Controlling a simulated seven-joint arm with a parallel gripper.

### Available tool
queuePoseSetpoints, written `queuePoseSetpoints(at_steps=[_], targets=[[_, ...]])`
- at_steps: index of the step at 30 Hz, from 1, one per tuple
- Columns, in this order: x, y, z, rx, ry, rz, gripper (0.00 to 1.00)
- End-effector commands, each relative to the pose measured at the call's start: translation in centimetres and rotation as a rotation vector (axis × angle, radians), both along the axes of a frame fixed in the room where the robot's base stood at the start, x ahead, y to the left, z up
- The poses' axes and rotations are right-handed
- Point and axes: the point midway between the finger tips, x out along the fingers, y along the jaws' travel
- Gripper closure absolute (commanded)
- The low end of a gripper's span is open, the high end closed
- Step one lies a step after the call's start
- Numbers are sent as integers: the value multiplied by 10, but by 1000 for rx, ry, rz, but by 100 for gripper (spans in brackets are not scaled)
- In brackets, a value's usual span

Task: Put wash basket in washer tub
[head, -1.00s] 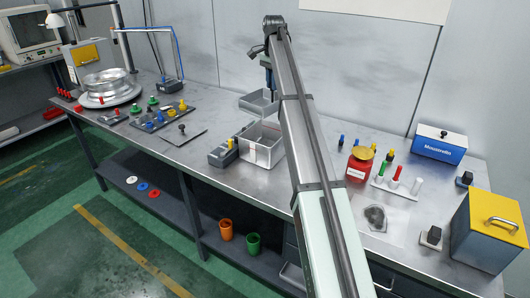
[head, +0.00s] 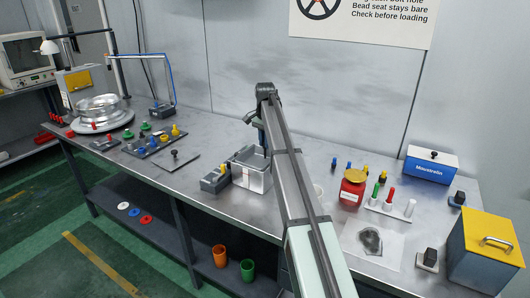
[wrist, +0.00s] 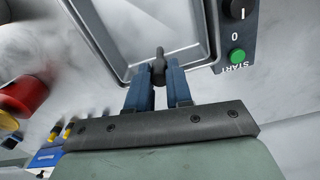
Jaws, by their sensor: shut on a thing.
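The washer tub (head: 250,180) is an open silvery metal box on the bench, left of my arm in the head view. The wash basket (wrist: 150,28) is a grey rectangular tray with a dark upright knob handle (wrist: 159,58). My gripper (wrist: 159,78) has its two blue fingers shut on this handle. In the head view the basket (head: 252,158) sits at the tub's mouth, apparently inside its walls. I cannot tell whether it rests on the bottom. My arm hides the right side of the tub and most of the gripper.
A grey control box (head: 215,180) adjoins the tub's left side; its green START button (wrist: 237,56) shows in the wrist view. A red jar (head: 352,188) and several coloured pegs stand to the right. A dark flat plate (head: 177,160) lies to the left.

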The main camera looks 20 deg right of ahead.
Motion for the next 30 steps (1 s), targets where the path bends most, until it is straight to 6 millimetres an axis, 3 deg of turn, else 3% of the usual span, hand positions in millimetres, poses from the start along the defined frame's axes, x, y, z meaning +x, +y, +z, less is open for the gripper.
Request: queuePoseSetpoints(at_steps=[8,17,29,30], targets=[[0,0,-15,0,0,0,100],[0,0,-47,0,0,0,100],[0,0,-52,0,0,0,100],[0,0,-51,0,0,0,76]])
